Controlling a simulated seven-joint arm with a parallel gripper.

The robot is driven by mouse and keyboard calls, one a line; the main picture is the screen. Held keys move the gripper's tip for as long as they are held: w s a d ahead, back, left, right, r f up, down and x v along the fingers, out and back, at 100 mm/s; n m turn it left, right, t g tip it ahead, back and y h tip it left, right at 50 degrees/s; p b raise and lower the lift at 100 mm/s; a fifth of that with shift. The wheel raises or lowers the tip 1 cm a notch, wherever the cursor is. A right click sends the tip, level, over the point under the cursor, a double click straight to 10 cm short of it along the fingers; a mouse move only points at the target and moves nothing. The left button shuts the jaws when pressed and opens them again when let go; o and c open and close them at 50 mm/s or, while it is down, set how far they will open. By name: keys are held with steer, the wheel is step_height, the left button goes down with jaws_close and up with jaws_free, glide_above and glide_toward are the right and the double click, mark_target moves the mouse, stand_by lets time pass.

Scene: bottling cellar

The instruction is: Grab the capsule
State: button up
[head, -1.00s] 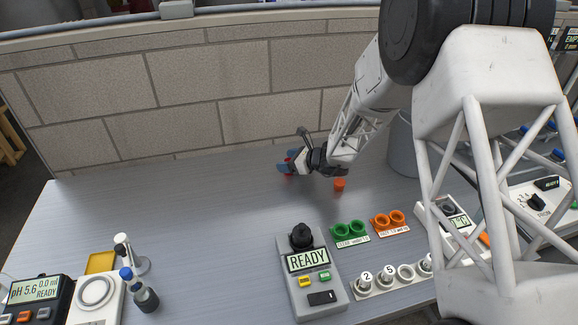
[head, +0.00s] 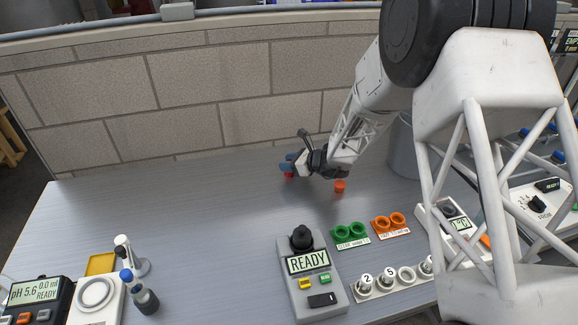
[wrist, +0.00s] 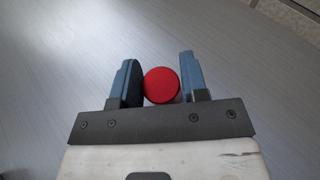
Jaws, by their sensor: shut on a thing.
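A red round-topped capsule (wrist: 161,85) is between the two blue fingers of my gripper (wrist: 157,78) in the wrist view. It touches the left finger; a narrow gap shows beside the right finger near its tip. In the head view the capsule shows as a small red patch (head: 289,175) under the fingers of my gripper (head: 287,164), low over the back of the table. My gripper is shut on it. Whether its base touches the table I cannot tell. A separate orange cap-like piece (head: 340,186) stands on the table to the right of my gripper.
A green double holder (head: 350,231) and an orange double holder (head: 388,223) stand front right. A grey device reading READY (head: 308,262) and a numbered rack (head: 388,279) are nearer. A pH meter (head: 35,295) is front left. The left middle of the table is clear.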

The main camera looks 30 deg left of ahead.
steer(key=shift+r, duration=0.15)
steer(key=shift+r, duration=1.4)
steer(key=shift+s+d+r, duration=0.15)
steer(key=shift+r, duration=0.15)
steer(key=s+d+r, duration=0.1)
steer(key=s+d, duration=0.9)
steer(key=s, duration=0.1)
steer(key=shift+s+d+r, duration=0.2)
steer(key=shift+d, duration=0.1)
